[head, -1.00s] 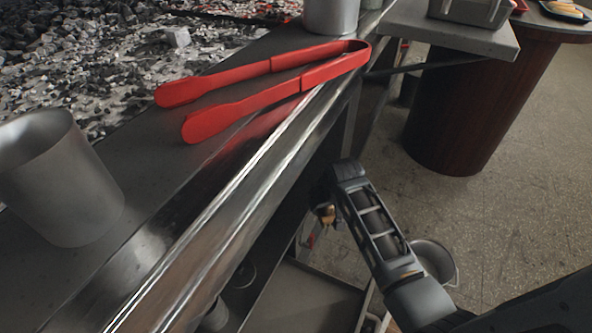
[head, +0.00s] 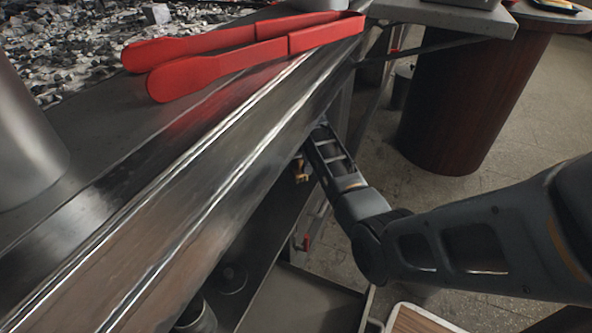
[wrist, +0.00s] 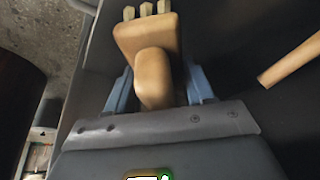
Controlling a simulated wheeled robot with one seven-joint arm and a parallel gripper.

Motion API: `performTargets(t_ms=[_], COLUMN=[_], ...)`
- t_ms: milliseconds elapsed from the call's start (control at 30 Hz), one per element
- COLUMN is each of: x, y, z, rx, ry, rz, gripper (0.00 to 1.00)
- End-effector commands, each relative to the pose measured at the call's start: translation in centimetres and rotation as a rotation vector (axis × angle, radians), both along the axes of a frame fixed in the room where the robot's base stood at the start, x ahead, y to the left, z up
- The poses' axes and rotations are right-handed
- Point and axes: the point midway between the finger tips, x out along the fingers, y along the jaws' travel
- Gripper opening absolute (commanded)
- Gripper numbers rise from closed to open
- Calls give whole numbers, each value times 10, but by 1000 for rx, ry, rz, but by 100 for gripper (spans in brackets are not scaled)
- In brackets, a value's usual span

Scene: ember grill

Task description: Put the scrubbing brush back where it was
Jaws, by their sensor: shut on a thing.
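The wooden scrubbing brush (wrist: 147,40) is between the blue fingers of my gripper (wrist: 158,88) in the wrist view. My gripper is shut on its rounded tan handle. Its pale bristle tufts show at the top edge of the view. In the head view my arm reaches under the steel front edge of the grill counter (head: 215,160). That edge hides the brush and my gripper there.
A tan wooden stick or handle (wrist: 290,60) shows right of the brush against a dark surface. Red tongs (head: 240,50) lie on the counter, with a metal pot (head: 25,140) at left. A tray (head: 300,300) sits low beneath the counter. A round dark-red table (head: 465,90) stands behind.

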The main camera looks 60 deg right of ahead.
Motion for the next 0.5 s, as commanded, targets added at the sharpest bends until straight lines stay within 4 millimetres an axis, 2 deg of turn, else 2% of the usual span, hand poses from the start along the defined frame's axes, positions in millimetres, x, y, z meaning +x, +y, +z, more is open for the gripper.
performTargets(t_ms=[200,500], x=[2,2], y=[-2,-2], z=[-33,-34], rx=[0,-1], ry=[-1,-2], rz=[-1,0], gripper=[20,20])
